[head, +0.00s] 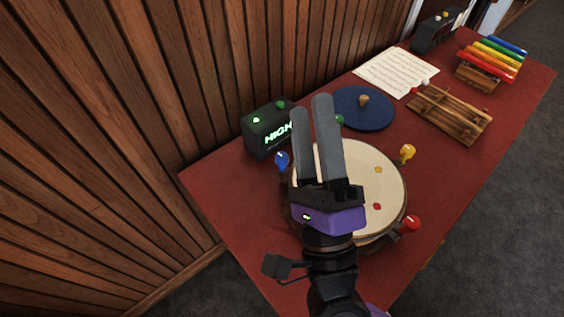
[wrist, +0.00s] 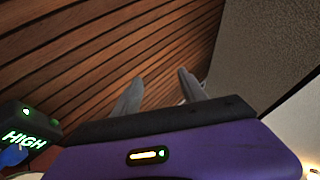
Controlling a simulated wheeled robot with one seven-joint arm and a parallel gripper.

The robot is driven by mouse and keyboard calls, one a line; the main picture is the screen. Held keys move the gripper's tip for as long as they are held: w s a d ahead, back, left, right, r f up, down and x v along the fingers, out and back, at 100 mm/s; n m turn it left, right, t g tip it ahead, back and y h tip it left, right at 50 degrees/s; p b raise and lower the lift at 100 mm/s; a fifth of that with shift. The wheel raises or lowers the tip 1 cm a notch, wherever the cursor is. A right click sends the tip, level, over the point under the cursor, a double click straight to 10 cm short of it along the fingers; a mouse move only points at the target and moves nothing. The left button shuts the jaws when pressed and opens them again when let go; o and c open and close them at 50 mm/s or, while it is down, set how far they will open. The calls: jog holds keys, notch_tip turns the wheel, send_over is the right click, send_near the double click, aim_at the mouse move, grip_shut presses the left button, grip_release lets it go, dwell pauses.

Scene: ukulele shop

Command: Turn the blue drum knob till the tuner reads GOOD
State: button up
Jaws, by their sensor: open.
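The blue knob (head: 282,160) sits on the left rim of the drum (head: 388,196), just left of my gripper. The tuner (head: 262,134) is a dark box behind the drum, and its green display reads HIGH. In the wrist view, the tuner (wrist: 28,135) is at the lower left, with a blue patch, likely the knob (wrist: 12,155), partly cut off below it. My gripper (head: 312,108) is above the drum, its two grey fingers apart and empty, pointing toward the wall. It hides part of the drum and tuner. The knob is outside the fingers.
Yellow (head: 407,152) and red (head: 411,223) knobs are on the drum's right side. A blue round mat (head: 352,118), sheet music (head: 396,72), a wooden slatted instrument (head: 450,112) and a colourful xylophone (head: 492,58) lie farther back. The wooden wall (head: 190,100) bounds the left. The red table (head: 232,196) is bare at front left.

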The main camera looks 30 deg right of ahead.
jog(key=w+f+m+g+h+b, duration=0.1)
jog(key=w+f+m+g+h, duration=0.3)
jog(key=m, duration=0.6)
jog(key=m+g+y, duration=0.5)
jog(key=m+g, duration=0.3)
send_near(282, 158)
jog(key=w+f, duration=0.1)
jog(key=w, duration=0.1)
jog(key=shift+s+d+x, duration=0.1)
jog(key=shift+d+x, duration=0.05)
jog(key=shift+x, duration=1.25)
jog(key=shift+s+d+x, duration=0.1)
jog(key=shift+d+x, duration=0.05)
jog(key=shift+x, duration=1.25)
jog(key=shift+s+d+x, duration=0.1)
jog(key=shift+d+x, duration=0.1)
jog(key=shift+x, duration=1.25)
jog(key=shift+r, duration=0.1)
grip_shut()
